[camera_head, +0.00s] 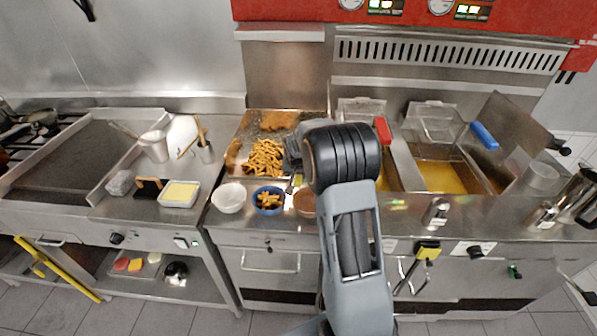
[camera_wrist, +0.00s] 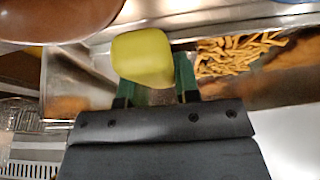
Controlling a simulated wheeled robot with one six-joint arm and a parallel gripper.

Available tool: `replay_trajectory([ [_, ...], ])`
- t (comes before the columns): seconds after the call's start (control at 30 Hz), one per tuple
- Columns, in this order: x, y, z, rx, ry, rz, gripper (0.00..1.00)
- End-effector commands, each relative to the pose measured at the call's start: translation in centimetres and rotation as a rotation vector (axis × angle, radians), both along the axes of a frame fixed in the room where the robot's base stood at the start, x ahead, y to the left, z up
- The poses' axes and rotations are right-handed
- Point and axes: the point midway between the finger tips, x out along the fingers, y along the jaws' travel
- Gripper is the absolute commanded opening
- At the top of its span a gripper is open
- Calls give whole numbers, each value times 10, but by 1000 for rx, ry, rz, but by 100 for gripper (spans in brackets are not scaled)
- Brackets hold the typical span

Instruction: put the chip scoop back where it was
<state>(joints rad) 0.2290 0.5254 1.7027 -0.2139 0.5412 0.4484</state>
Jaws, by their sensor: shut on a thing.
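My gripper (camera_wrist: 153,82) is shut on a yellow-green block-shaped grip, seen close up between its green fingers in the wrist view. I take this for the handle of the chip scoop (camera_wrist: 143,58); the rest of the scoop is hidden. In the head view my arm hides most of the gripper, which is over the front of the fry station beside the brown bowl (camera_head: 304,201). Chips (camera_head: 264,157) lie in the steel chip tray (camera_head: 236,133), left of my gripper. They also show at the right of the wrist view (camera_wrist: 235,55).
A white bowl (camera_head: 229,198) and a blue bowl of food (camera_head: 268,201) stand along the front edge. Fryers with a red-handled basket (camera_head: 362,108) and a blue-handled basket (camera_head: 434,121) are right of the tray. A griddle (camera_head: 75,158) is at the left.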

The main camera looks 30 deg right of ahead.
Motion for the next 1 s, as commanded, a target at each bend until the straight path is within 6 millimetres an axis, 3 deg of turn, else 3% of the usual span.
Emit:
replay_trajectory([
  [0.57, 0, 0, -10, -1, -2, 1, 0],
  [0.6, 0, 0, -10, 0, 0, 1, 30],
  [0.87, 0, 0, -9, 0, 0, 1, 55],
  [1.0, 0, 0, -9, 0, 0, 1, 55],
])
